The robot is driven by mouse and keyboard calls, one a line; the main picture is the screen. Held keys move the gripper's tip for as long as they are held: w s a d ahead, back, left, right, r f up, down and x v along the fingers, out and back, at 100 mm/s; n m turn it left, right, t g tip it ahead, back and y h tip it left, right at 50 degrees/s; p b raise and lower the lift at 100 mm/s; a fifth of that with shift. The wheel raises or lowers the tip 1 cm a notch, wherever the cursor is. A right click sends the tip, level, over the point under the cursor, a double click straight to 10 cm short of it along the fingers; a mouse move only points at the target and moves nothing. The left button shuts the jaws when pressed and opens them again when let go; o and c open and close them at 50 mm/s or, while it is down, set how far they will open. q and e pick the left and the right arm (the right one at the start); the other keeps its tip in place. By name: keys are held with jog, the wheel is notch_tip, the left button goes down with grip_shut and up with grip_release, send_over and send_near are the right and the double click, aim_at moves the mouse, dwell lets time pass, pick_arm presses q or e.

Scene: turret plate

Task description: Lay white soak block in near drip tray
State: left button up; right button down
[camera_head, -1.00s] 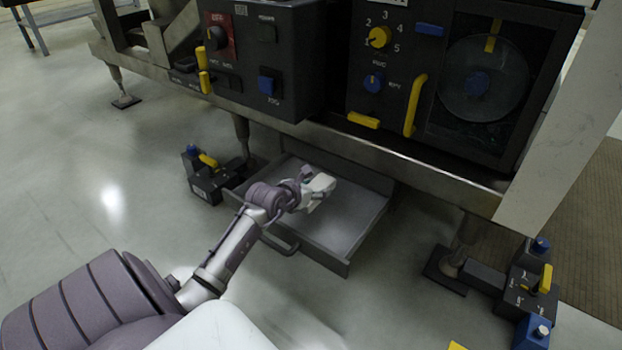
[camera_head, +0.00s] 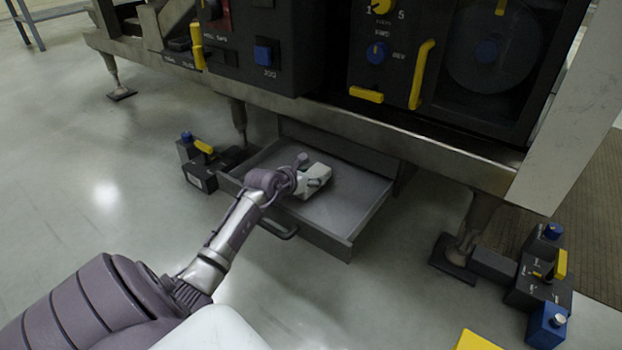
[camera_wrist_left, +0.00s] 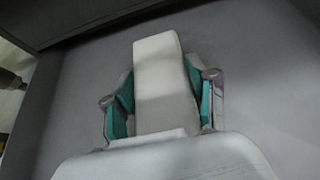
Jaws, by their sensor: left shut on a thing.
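The white soak block (camera_wrist_left: 163,85) sits between the teal-padded fingers of my left gripper (camera_wrist_left: 164,100) in the left wrist view, with the pads against its two sides. In the head view the left gripper (camera_head: 314,180) is over the grey drip tray (camera_head: 345,213), inside its walls, toward the left part. The tray is an open drawer with a front handle, pulled out under the machine. In the wrist view the tray floor (camera_wrist_left: 260,60) spreads behind the block. Whether the block touches the floor I cannot tell. My right gripper is not in view.
The machine's steel frame rail (camera_head: 400,140) runs just above the back of the tray. A dark box with a blue knob (camera_head: 197,165) stands left of the tray. Another control box (camera_head: 543,280) and a machine foot (camera_head: 455,258) are to the right.

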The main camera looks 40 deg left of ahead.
pick_arm(q)
jog(key=shift+f, duration=0.1)
jog(key=o, duration=1.2)
